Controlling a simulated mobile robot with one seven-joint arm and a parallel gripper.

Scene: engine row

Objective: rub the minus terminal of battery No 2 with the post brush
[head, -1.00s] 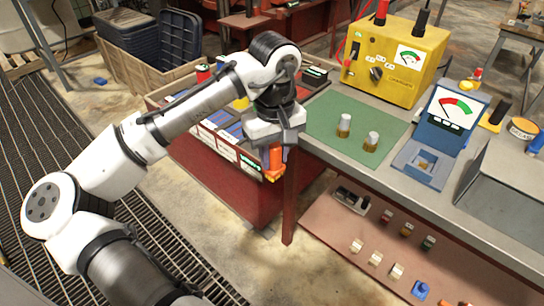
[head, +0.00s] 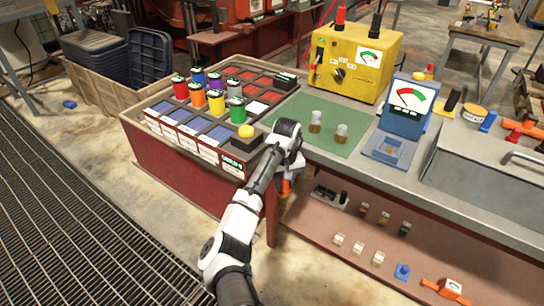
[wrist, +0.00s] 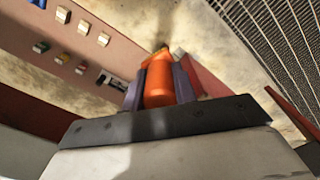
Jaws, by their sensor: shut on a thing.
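My gripper (wrist: 158,82) is shut on an orange-handled tool with a dark narrow tip (wrist: 157,66), which looks like the post brush. In the head view the orange handle (head: 286,187) shows just below my wrist, in the gap between the red cabinet and the bench. The tool hangs low, with floor beyond its tip in the wrist view. My arm hides most of the gripper in the head view. I cannot make out which thing is battery No 2 or its minus terminal; no such marking is readable.
A red cabinet (head: 165,165) holds several coloured cylinders (head: 216,101). The bench carries a green mat (head: 290,118) with two small jars, a yellow charger (head: 350,62) and a blue meter (head: 405,105). A lower shelf (head: 330,225) holds small blocks.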

